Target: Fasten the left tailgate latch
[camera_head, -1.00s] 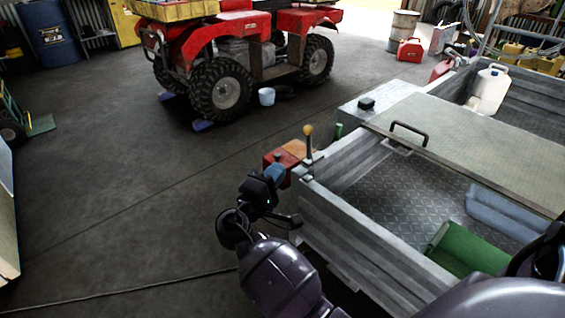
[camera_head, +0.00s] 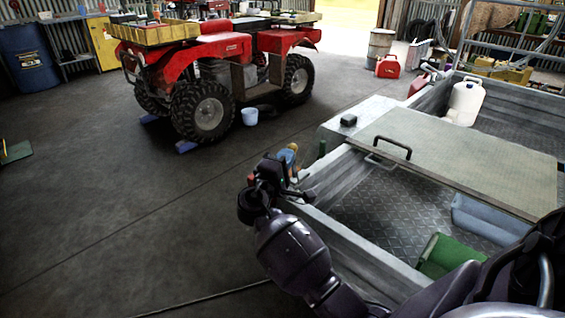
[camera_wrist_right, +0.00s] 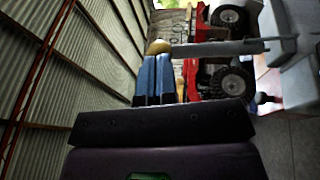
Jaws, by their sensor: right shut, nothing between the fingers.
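The left tailgate latch shows as a lever with a brass ball knob at the near left corner of the trailer. In the head view the knob (camera_head: 293,147) is beside my right gripper (camera_head: 286,157), and its rod is mostly hidden. In the right wrist view the knob (camera_wrist_right: 158,47) is at the tips of my right gripper (camera_wrist_right: 155,60), and the grey rod (camera_wrist_right: 215,48) runs right from it. The blue fingers are shut together and empty. I cannot tell whether they touch the knob. My left gripper is not in view.
The trailer bed (camera_head: 395,215) holds a green bin (camera_head: 447,256) and a pale blue container (camera_head: 490,220). A lid with a black handle (camera_head: 391,148) covers its middle. A red quad bike (camera_head: 215,75) stands beyond.

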